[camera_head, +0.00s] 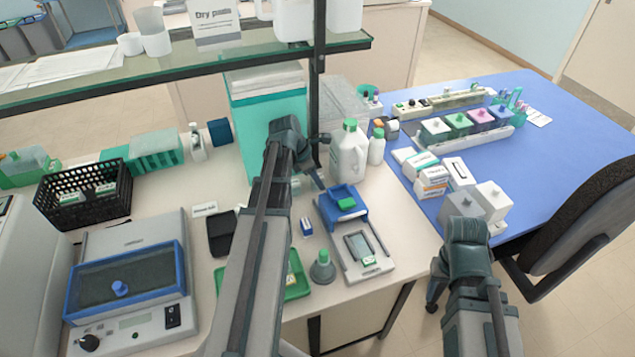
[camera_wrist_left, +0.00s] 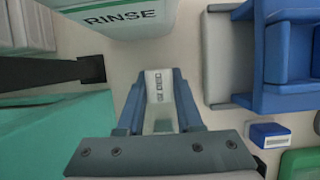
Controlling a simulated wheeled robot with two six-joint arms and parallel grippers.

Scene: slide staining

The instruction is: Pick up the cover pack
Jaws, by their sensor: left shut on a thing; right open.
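My left gripper (camera_wrist_left: 158,88) is shut on a small white pack (camera_wrist_left: 158,96) with grey print and a pale green part, probably the cover pack. The pack sits between the two blue fingers in the left wrist view. In the head view my left gripper (camera_head: 312,172) is over the back of the bench, between the teal box and the white jug; the arm largely hides the pack there. My right gripper (camera_head: 467,228) is open and empty in front of the grey blocks at the blue table's near edge; its fingertips are hard to make out.
The rinse bottle (camera_wrist_left: 125,15) is close to the held pack. A white jug (camera_head: 348,155), a blue-and-white device (camera_head: 345,215), a small blue box (camera_head: 306,227) and a green-capped flask (camera_head: 322,268) stand nearby. A shelf post (camera_head: 318,90) rises behind my left gripper.

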